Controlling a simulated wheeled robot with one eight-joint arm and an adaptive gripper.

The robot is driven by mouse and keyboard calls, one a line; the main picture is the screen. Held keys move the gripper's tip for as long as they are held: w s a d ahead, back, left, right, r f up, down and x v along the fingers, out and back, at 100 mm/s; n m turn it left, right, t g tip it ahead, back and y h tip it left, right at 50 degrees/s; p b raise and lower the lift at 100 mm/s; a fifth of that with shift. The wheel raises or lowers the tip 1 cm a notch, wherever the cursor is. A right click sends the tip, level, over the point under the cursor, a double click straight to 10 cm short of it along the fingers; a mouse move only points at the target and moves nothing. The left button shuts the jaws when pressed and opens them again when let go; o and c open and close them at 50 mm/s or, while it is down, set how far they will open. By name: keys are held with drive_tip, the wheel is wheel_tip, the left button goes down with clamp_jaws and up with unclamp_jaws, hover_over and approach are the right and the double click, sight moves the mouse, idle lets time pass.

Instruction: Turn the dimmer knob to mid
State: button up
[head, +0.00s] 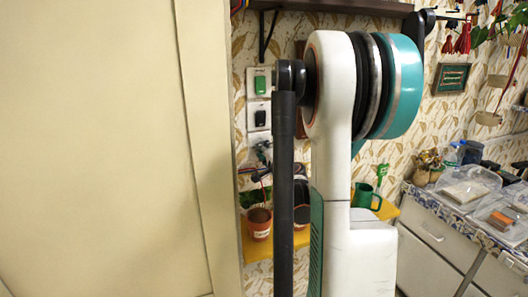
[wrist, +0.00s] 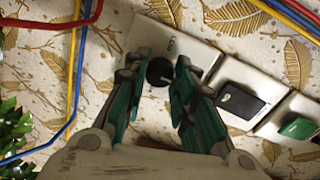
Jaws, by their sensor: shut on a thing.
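The round black dimmer knob (wrist: 160,73) shows in the wrist view on a white wall plate (wrist: 151,36) with a small dark mark on it. My gripper (wrist: 161,67) has its teal and grey fingers on both sides of the knob and is shut on it. The knob's lower side and the exact contact are partly hidden by the fingers. I cannot read the knob's angle. In the head view, my arm stands in front of the wall and the knob cannot be made out.
A black switch (wrist: 240,101) and a green switch (wrist: 298,127) sit beside the dimmer plate. They also show in the head view, green (head: 261,84) above black (head: 260,117). Red, blue and yellow cables run along the wall. A potted plant (head: 259,223) stands on a yellow shelf below.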

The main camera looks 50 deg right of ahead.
drive_tip(key=o, duration=1.1)
drive_tip(key=v, duration=1.2)
